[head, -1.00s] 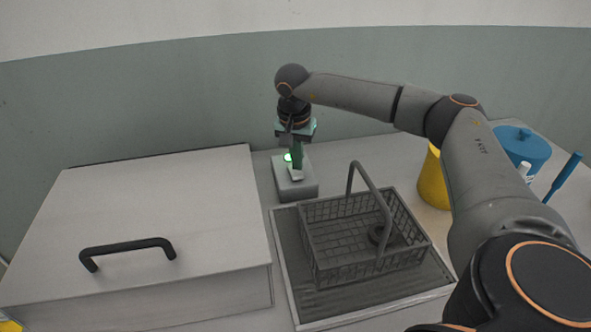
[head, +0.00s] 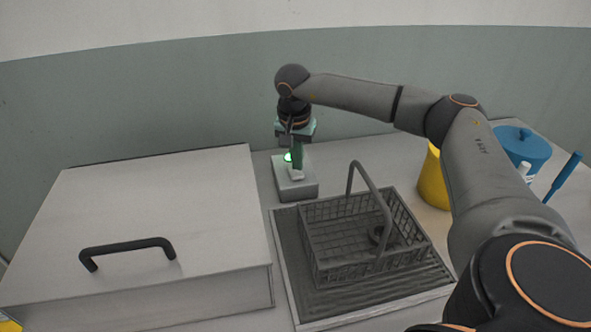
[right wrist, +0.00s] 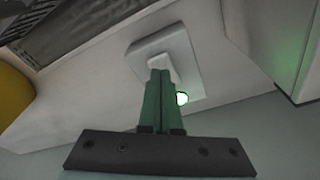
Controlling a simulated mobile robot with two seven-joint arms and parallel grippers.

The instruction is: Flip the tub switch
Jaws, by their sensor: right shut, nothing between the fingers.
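The tub switch is a pale box (head: 299,190) on the table behind the basket, with a lit green lamp (head: 288,157) and a light lever (head: 296,174). My right gripper (head: 298,168) is shut and points down at the lever. In the right wrist view its green fingers (right wrist: 160,78) are closed together at the lever (right wrist: 161,63) on the switch box (right wrist: 185,50), with the green lamp (right wrist: 182,98) beside them. I cannot tell whether the fingertips press the lever or only stand close to it. My left gripper is not in view.
A closed white tub (head: 200,215) with a black handle (head: 127,247) fills the left. A yellow container (head: 432,185) and blue pot (head: 524,145) stand at the right.

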